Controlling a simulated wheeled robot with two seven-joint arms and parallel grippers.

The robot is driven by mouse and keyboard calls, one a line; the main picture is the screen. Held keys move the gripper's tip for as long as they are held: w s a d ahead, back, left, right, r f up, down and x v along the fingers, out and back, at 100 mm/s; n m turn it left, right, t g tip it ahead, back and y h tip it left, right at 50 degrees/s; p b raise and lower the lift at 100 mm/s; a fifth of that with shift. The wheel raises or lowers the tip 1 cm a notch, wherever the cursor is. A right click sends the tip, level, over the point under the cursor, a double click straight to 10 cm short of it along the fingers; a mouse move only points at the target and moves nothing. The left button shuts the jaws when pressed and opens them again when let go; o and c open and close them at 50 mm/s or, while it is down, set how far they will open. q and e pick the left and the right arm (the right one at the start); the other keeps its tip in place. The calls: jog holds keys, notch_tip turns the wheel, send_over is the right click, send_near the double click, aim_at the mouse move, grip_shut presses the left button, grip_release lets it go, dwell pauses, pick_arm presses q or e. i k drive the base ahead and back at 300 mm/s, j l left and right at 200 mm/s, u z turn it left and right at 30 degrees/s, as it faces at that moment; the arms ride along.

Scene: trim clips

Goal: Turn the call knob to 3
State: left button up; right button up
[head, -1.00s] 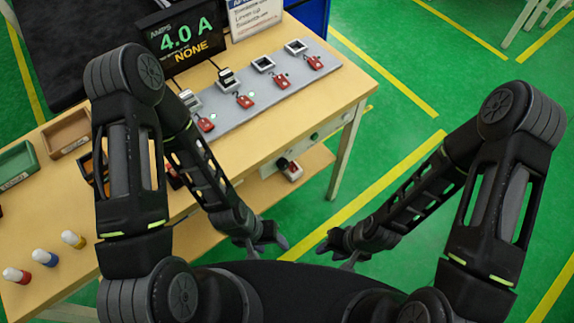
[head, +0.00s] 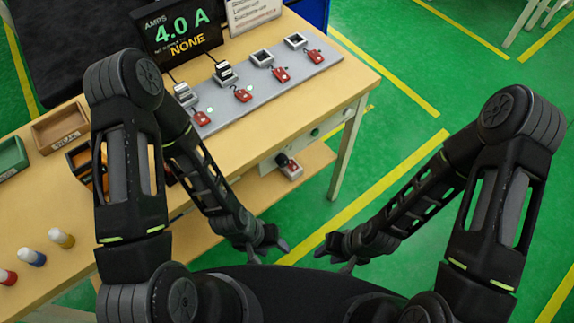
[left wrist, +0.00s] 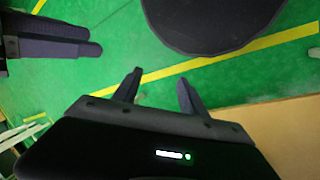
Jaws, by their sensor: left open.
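A dark knob (head: 282,160) sits on the bench's front face, above the lower shelf. I take it for the call knob; its markings are too small to read. A red-and-white piece (head: 292,169) shows just beside it. My left gripper (head: 268,250) is open and empty, below and in front of the knob, clear of the bench. Its two spread fingers also show in the left wrist view (left wrist: 157,92); the knob does not. My right gripper (head: 334,258) is to its right, fingers apart, empty over the floor, and also shows in the left wrist view (left wrist: 60,40).
A grey strip (head: 225,110) holds several clips and red tags. A green button (head: 315,132) is on the front face. Trays and small bottles (head: 60,238) are at left. Green floor is free at right.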

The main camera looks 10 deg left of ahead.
aim_at(282, 160)
jog(key=l, duration=0.5)
jog(key=k+l+u, duration=0.1)
jog(key=l, duration=0.4)
jog(key=k+l, duration=0.1)
jog(key=l, duration=0.4)
jog(key=k+l+u, duration=0.1)
jog(key=l, duration=0.4)
jog(key=k+l, duration=0.1)
jog(key=l, duration=0.4)
jog(key=l+u, duration=0.05)
